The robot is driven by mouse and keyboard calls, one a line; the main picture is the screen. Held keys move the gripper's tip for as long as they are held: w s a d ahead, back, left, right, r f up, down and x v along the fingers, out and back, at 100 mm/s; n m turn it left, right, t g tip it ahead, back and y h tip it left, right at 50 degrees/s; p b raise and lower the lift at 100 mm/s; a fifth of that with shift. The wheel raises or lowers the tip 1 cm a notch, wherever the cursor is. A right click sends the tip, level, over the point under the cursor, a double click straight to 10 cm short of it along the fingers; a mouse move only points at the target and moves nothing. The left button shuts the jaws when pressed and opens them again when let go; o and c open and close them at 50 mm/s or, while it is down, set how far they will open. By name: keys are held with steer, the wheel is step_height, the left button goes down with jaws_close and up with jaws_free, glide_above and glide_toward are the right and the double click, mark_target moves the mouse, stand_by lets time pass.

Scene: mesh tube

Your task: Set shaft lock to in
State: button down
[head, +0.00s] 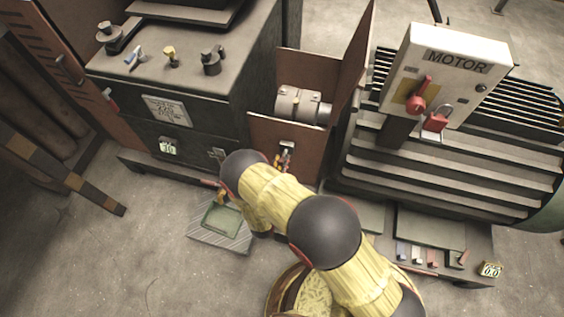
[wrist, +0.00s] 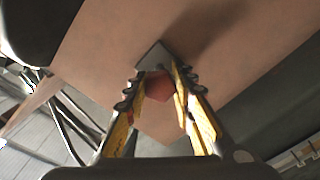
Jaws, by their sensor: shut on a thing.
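My gripper (head: 284,160) is at the front of a brown guard panel (head: 262,135) between the dark machine and the motor. In the wrist view my gripper (wrist: 160,78) has its two yellow-and-black fingers on either side of a red piece (wrist: 158,88), shut on it. The red piece sits under a small grey bracket (wrist: 153,57) against the brown panel; I take it to be the shaft lock's handle. In the head view the fingers and arm largely hide it, and whether the lock is in or out cannot be told.
A grey shaft coupling (head: 298,104) is behind the panel. The motor box (head: 455,58) carries a red switch (head: 419,93) and a red padlock (head: 437,118). The dark cabinet (head: 195,100) stands at left. A striped floor plate (head: 222,237) lies beside my arm; open floor is at lower left.

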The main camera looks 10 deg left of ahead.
steer(key=w, duration=0.3)
steer(key=shift+w+d, duration=0.15)
stand_by(0.3)
steer(key=c, duration=1.5)
jaws_free()
steer(key=shift+w, duration=0.1)
steer(key=shift+c, duration=0.2)
steer(key=shift+o, duration=0.4)
steer(key=s+a, duration=0.1)
steer(key=s, duration=1.1)
steer(key=shift+a, duration=0.3)
